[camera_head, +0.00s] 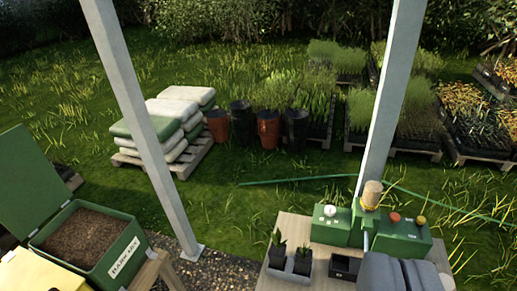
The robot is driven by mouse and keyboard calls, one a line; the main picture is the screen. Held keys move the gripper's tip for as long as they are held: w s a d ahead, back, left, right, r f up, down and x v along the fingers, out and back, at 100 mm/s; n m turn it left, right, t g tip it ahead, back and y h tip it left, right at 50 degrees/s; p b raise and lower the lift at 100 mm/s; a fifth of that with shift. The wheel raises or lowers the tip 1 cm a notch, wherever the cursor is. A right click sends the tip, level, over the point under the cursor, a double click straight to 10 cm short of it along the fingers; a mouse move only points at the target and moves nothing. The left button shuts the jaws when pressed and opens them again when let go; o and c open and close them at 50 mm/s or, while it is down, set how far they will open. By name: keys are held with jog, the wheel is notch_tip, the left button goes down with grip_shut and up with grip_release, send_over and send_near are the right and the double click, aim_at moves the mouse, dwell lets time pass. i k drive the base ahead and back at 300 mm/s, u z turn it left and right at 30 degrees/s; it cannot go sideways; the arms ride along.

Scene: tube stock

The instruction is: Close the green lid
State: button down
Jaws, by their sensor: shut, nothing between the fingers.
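A green box (119,247) stands at the lower left on a wooden stand. A white label on its front reads "BARK MIX". It is filled with brown bark mix (88,237). Its green lid (38,180) stands open, raised at the box's left side and leaning back, cut off by the left picture edge. The box's opening is uncovered. I do not see my gripper in this view, so its place relative to the lid cannot be told.
A pale post (140,125) rises right of the box; another post (391,100) stands further right. A yellow object (28,272) sits at the lower left. A wooden table (290,232) holds a green machine (337,232), pots and a grey rounded object (387,273). Grass lies beyond.

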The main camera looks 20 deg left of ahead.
aim_at(31, 190)
jog(key=u, duration=0.4)
jog(key=i, duration=1.3)
jog(key=u, duration=1.45)
jog(key=i, duration=1.2)
jog(key=u, duration=0.75)
